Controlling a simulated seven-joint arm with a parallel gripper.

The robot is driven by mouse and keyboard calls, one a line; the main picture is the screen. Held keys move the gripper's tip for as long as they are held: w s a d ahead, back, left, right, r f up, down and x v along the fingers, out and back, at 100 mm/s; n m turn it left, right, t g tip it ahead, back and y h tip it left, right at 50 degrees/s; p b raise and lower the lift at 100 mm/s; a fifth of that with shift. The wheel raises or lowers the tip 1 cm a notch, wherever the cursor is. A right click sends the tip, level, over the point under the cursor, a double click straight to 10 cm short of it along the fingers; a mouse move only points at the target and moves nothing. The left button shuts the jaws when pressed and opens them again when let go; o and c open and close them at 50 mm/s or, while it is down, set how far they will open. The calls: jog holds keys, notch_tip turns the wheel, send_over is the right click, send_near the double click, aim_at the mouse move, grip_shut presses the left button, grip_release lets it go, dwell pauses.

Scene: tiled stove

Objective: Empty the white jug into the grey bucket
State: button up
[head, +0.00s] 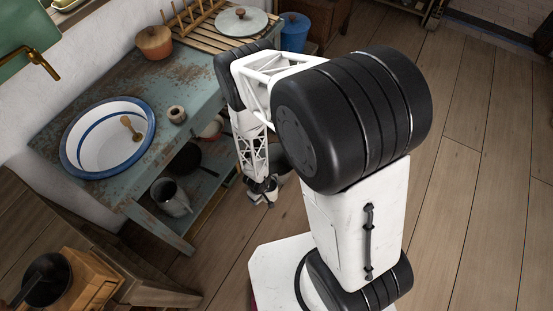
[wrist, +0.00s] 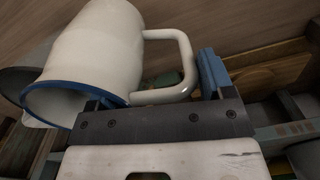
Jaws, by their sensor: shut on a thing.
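The white jug (wrist: 95,55) with a blue rim fills the upper left of the wrist view. It lies tilted across the picture, its mouth toward the lower left and its handle to the right. My gripper (head: 262,190) is shut on the jug at its handle side; the exact contact is partly hidden. One blue finger shows right of the handle. The jug's contents cannot be seen. In the head view my arm hides most of the jug.
A worn blue table (head: 100,85) holds a blue-rimmed basin (head: 72,165), an orange pot (head: 154,42) and a small cup (head: 177,114). A grey metal vessel (head: 172,199) and dark pan (head: 186,157) are on its lower shelf. A blue bucket (head: 294,33) stands beyond. The right floor is clear.

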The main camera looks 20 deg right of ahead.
jog(key=w+a+f+n, duration=0.1)
jog(key=w+f+n, duration=0.1)
jog(key=w+f, duration=0.2)
jog(key=shift+a+f, duration=0.4)
jog(key=shift+f, duration=0.6)
jog(key=shift+w, duration=0.1)
jog(key=w+d+r+g+y, duration=0.3)
jog(key=r, duration=0.3)
jog(key=w+d+r+g+y, duration=0.3)
jog(key=r, duration=0.4)
jog(key=shift+w+d+r+n+g+y+b, duration=0.2)
jog(key=shift+n+g+y+b, duration=0.1)
jog(key=shift+g+y+b, duration=0.1)
dwell(1.0)
jog(key=shift+w+d+g+y+b, duration=0.3)
jog(key=shift+d+g+y+b, duration=0.05)
jog(key=shift+g+y+b, duration=0.2)
grip_shut()
dwell(0.4)
jog(key=shift+w+d+r+g+y+b, duration=0.6)
jog(key=shift+w+r+g+y+b, duration=0.05)
jog(key=shift+r+b, duration=0.15)
dwell(1.6)
